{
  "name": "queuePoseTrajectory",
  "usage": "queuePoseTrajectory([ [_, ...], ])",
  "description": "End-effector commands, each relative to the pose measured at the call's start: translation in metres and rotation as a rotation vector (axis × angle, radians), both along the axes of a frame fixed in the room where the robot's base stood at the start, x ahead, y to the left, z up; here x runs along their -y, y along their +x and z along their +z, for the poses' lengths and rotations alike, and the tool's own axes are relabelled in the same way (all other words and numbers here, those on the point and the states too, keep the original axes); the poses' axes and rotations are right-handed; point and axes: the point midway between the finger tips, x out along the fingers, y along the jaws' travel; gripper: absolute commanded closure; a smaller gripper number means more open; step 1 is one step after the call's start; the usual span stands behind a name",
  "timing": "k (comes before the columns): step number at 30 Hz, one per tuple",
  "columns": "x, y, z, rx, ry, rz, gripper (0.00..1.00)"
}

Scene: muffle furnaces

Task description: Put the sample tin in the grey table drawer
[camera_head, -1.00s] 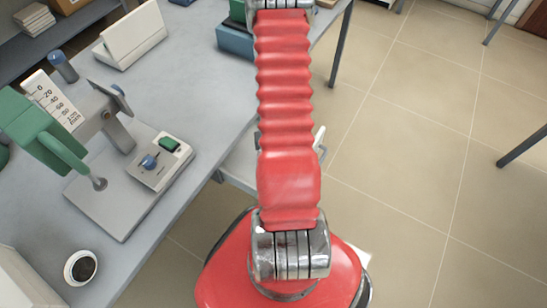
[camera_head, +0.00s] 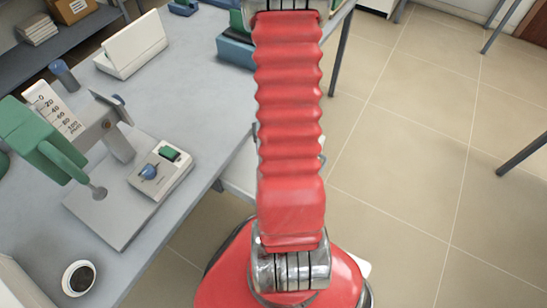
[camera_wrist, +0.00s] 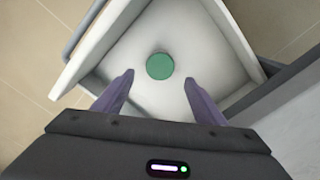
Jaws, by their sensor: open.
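The sample tin (camera_wrist: 160,66), a small round green thing seen from above, lies on the white floor of the open grey table drawer (camera_wrist: 233,38) in the wrist view. My gripper (camera_wrist: 158,81) has its two purple fingers spread apart with nothing between them. The tin shows just beyond the fingertips, apart from both. In the head view my red arm hides my gripper, the tin and most of the drawer; a pale part of the drawer (camera_head: 238,177) shows beside the table edge.
The grey table (camera_head: 200,90) carries a device with a green arm and scale (camera_head: 75,150), a white panel (camera_head: 132,45) and a small white cup with dark contents (camera_head: 78,278). Tiled floor (camera_head: 410,140) is open at right, with table legs at its edges.

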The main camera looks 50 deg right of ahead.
Motion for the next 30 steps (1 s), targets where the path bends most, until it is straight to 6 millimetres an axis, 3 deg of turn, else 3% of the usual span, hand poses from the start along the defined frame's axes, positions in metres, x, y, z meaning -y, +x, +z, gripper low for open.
queuePoseTrajectory([
  [9,0.000,0.000,0.025,0.001,-0.001,0.000,0.35],
  [30,0.000,0.001,0.026,0.001,-0.001,0.001,0.35],
])
